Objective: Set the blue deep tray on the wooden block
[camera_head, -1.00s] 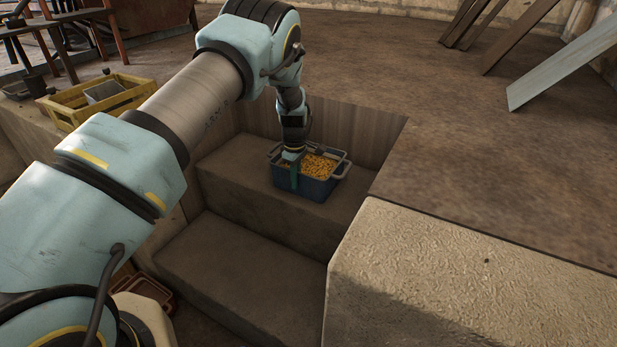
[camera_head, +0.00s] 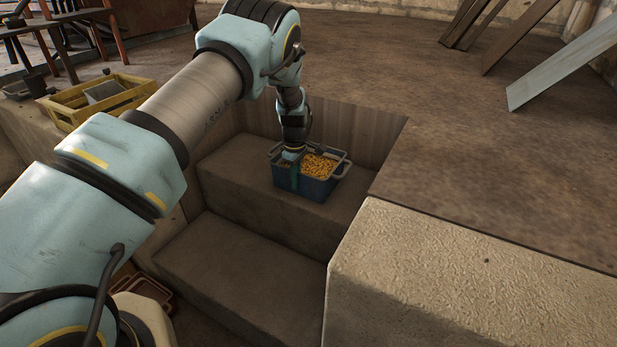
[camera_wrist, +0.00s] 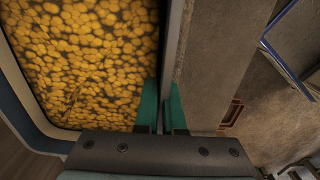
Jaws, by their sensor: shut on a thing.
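The blue deep tray (camera_head: 320,189) is on the upper step of a stepped recess in the head view, full of small yellow-orange pieces. It has grey handles at its ends and looks level. My gripper (camera_head: 295,176) has its teal fingers at the tray's near left side. In the wrist view my gripper (camera_wrist: 161,100) is shut on the tray's wall, one finger inside against the yellow pieces and one outside. The tray's rim (camera_wrist: 174,40) runs between the fingers. I cannot make out a wooden block for certain in either view.
The upper step (camera_head: 245,170) has bare room left of the tray, and the lower step (camera_head: 235,265) is empty. A pale stone ledge (camera_head: 470,280) stands at right. A yellow crate (camera_head: 68,112) is at upper left. Planks (camera_head: 565,65) lean at upper right.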

